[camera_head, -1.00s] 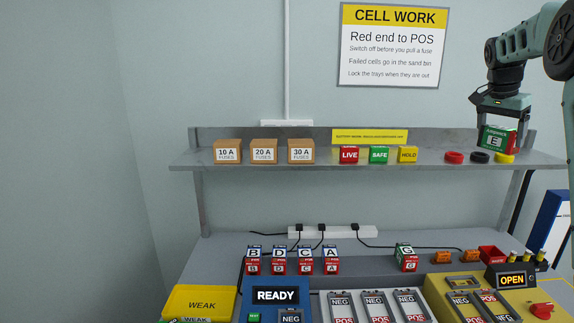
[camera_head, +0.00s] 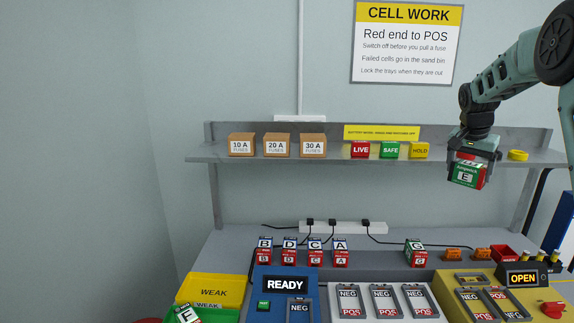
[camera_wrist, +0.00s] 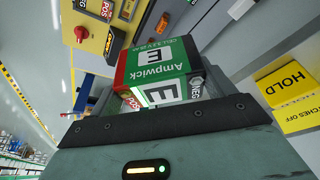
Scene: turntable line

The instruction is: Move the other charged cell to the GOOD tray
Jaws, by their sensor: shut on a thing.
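My gripper (camera_head: 472,158) is shut on the green, white and red cell E (camera_head: 465,176). It holds the cell in the air in front of the shelf's right part, over the bench. In the wrist view, cell E (camera_wrist: 165,75) sits between the jaws, with its "Ampwick E" label and a NEG end showing. A cell marked F (camera_head: 187,314) lies in a green tray (camera_head: 205,308) at the bottom left, cut by the frame edge. No GOOD label is readable. A green-topped cell G (camera_head: 416,252) stands on the bench.
A yellow WEAK tray (camera_head: 232,282) is beside the green one. A blue READY station (camera_head: 262,282), NEG/POS slots (camera_head: 383,300) and a yellow OPEN station (camera_head: 450,285) line the bench front. Cells B, D, C and A stand behind. The shelf (camera_head: 225,152) holds fuse boxes and coloured blocks.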

